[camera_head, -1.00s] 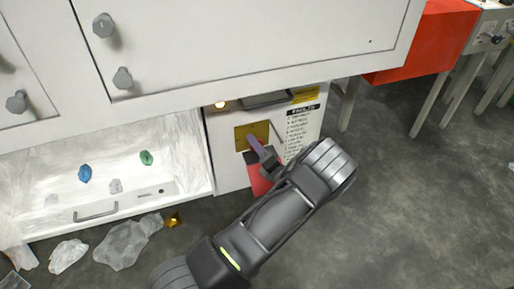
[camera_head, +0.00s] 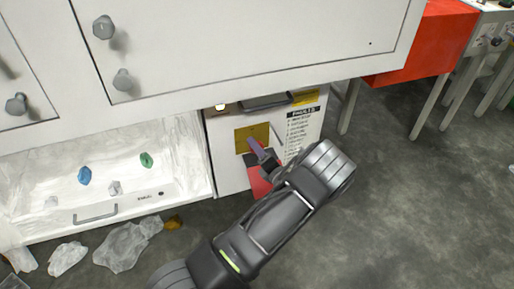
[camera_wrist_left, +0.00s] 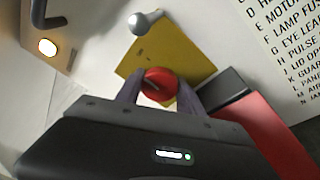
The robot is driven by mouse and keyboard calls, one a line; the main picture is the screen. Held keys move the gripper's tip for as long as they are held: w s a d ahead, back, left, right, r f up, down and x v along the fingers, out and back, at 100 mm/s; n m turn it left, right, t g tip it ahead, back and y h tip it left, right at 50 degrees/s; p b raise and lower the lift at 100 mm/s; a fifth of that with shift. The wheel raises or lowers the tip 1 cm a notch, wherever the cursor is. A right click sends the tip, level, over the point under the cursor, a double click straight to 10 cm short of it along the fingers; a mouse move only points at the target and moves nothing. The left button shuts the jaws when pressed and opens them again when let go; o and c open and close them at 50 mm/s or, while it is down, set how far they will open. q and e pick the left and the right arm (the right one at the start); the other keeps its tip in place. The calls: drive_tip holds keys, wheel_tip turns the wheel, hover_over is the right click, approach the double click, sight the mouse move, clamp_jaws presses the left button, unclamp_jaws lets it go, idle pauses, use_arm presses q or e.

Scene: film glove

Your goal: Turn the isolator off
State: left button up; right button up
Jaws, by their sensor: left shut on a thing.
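The isolator is a round red knob (camera_wrist_left: 159,85) on a yellow plate (camera_wrist_left: 190,65), seen in the left wrist view. In the head view the yellow plate (camera_head: 242,138) is on the front of a white panel below the cabinet, and the knob is hidden behind my gripper. My left gripper (camera_head: 255,145) reaches the plate from the lower right. In the left wrist view its two purple-grey fingers (camera_wrist_left: 159,88) are on either side of the red knob, shut on it. A pale marking line shows on the knob face. My right gripper is in neither view.
A lit white lamp (camera_wrist_left: 47,46) and a grey knob (camera_wrist_left: 146,22) are near the plate. A red block (camera_wrist_left: 265,130) sits close by at lower right. A printed list (camera_head: 302,128) is on the panel. An open white bay (camera_head: 120,170) is at left.

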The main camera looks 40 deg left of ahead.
use_arm(q)
drive_tip(key=shift+c, duration=0.9)
drive_tip(key=shift+r+n+h+p, duration=0.15)
drive_tip(key=shift+n+h+p, duration=0.15)
drive_tip(key=shift+n+p, duration=1.25)
drive_tip(key=n+h+p, duration=0.1)
drive_tip(key=n+p, duration=0.1)
drive_tip(key=n, duration=0.3)
drive_tip(key=shift+s, duration=0.1)
drive_tip(key=n+h+p, duration=0.1)
drive_tip(key=n+p, duration=0.1)
drive_tip(key=n, duration=0.2)
drive_tip(key=shift+t, duration=0.4)
drive_tip(key=n+p, duration=0.1)
drive_tip(key=n, duration=0.2)
drive_tip(key=shift+n+t+h, duration=0.35)
drive_tip(key=shift+t+h, duration=0.05)
